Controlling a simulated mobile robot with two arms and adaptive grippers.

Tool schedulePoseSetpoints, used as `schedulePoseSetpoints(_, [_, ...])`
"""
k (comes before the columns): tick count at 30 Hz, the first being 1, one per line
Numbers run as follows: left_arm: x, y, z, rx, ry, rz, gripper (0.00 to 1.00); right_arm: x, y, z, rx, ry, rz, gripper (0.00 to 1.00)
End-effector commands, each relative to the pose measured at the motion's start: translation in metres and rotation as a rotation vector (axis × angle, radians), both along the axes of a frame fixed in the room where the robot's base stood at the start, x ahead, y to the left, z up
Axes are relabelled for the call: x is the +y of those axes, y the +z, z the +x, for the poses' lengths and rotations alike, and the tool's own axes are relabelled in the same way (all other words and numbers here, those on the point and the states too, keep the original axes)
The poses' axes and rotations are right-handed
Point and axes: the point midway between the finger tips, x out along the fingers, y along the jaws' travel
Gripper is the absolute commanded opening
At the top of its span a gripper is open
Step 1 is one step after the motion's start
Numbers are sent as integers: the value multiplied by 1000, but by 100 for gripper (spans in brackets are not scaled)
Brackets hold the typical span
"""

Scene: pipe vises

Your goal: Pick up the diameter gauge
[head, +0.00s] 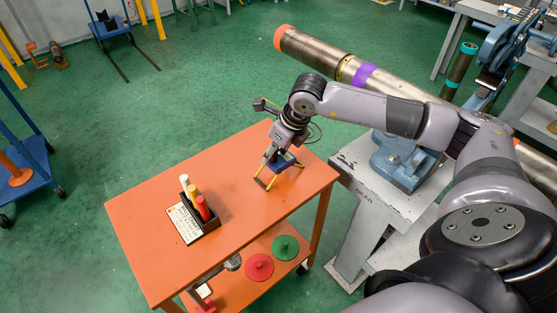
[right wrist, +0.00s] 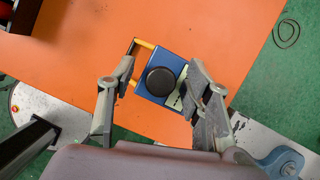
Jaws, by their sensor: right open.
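The diameter gauge has a blue body (head: 284,162) with yellow legs and lies on the orange cart top. In the right wrist view the blue gauge body (right wrist: 172,97) carries a round black knob (right wrist: 161,81) on top. My right gripper (head: 272,156) is right at the gauge, above the cart top. In the wrist view its two fingers (right wrist: 160,70) are spread open, one on each side of the gauge. I cannot tell whether either finger touches it. Part of the gauge is hidden by the gripper. My left gripper is not in view.
The orange cart (head: 150,215) also holds a rack (head: 204,215) of coloured markers beside a white label card (head: 184,223). Red (head: 259,267) and green (head: 286,247) discs lie on its lower shelf. A long pipe (head: 318,56) and a grey vise stand (head: 384,190) are to the right.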

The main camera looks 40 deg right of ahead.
Motion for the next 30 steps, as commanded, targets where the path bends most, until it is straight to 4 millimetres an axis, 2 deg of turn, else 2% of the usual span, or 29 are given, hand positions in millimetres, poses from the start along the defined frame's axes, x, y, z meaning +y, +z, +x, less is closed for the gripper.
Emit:
schedulePoseSetpoints(3, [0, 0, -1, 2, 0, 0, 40, 0, 0, 0, 0, 0, 0, 45])
schedulePoseSetpoints(23, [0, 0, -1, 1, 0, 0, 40, 0, 1, 0, -1, 0, 0, 1])
schedulePoseSetpoints(30, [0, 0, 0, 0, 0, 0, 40, 0, 1, 0, -1, 0, 0, 0])
